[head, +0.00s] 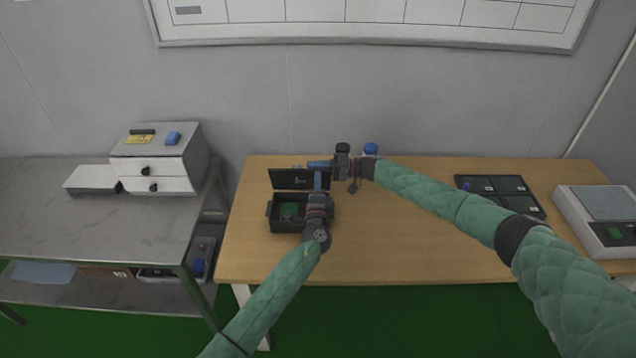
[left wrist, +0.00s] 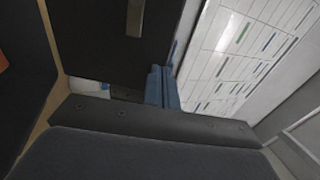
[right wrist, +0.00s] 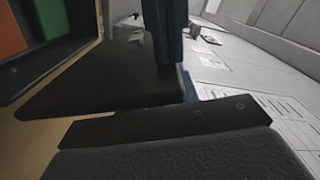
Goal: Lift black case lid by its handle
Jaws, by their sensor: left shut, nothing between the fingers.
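The black case (head: 287,226) stands on the wooden table, with a green item visible inside. Its lid (head: 285,180) is raised, standing roughly upright at the back; it also fills the upper part of the left wrist view (left wrist: 95,40) and shows in the right wrist view (right wrist: 110,82). My right gripper (head: 314,164) reaches in from the right at the lid's upper right edge. Whether its fingers grip the lid is unclear.
A black tray (head: 530,206) and a scale (head: 600,222) are at the right. A grey side table (head: 60,215) with a drawer box (head: 160,163) is left. The table's middle is clear.

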